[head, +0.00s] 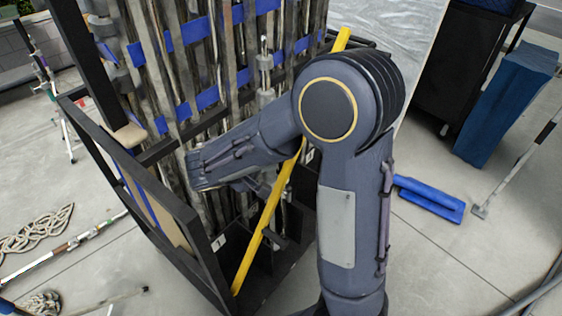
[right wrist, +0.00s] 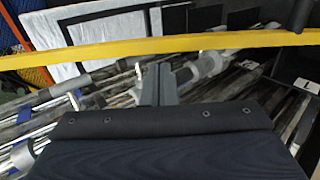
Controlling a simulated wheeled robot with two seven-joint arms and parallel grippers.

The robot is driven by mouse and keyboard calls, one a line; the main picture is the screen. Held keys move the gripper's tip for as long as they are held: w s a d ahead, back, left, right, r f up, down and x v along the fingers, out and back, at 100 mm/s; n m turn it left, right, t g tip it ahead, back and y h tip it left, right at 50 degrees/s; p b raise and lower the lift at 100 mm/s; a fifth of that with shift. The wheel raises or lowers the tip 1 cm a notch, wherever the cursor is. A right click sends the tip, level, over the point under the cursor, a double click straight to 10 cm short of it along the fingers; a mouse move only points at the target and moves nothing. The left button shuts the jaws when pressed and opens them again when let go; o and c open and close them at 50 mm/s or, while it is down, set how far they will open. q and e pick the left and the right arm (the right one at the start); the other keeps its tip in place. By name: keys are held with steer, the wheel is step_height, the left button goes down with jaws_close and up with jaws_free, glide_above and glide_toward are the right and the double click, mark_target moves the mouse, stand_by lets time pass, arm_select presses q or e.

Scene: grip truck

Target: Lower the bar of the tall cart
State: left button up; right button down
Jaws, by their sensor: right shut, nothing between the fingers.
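The tall cart (head: 180,258) has a black frame and stands in the middle of the head view, packed with upright poles. Its yellow bar (head: 263,222) slants across the cart's open side, from upper right to lower left, partly hidden by my right arm. In the right wrist view the bar (right wrist: 100,53) crosses the upper picture. My right gripper (right wrist: 158,72) is shut and empty, its fingertips appearing just below the bar; I cannot tell whether they touch it. In the head view the right gripper is hidden by its own arm. My left gripper is not in view.
Grey poles with blue bands (head: 170,85) fill the cart behind the bar. Coiled rope (head: 38,232) and poles lie at left.

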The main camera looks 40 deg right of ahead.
mark_target(294, 163)
steer(key=x, duration=0.7)
steer(key=shift+p, duration=0.35)
steer(key=shift+d+f+b, duration=0.15)
steer(key=shift+f+b, duration=0.15)
steer(key=shift+b, duration=0.05)
steer(key=b+x, duration=0.4)
steer(key=x, duration=0.2)
steer(key=shift+d, duration=0.1)
steer(key=shift+r, duration=0.15)
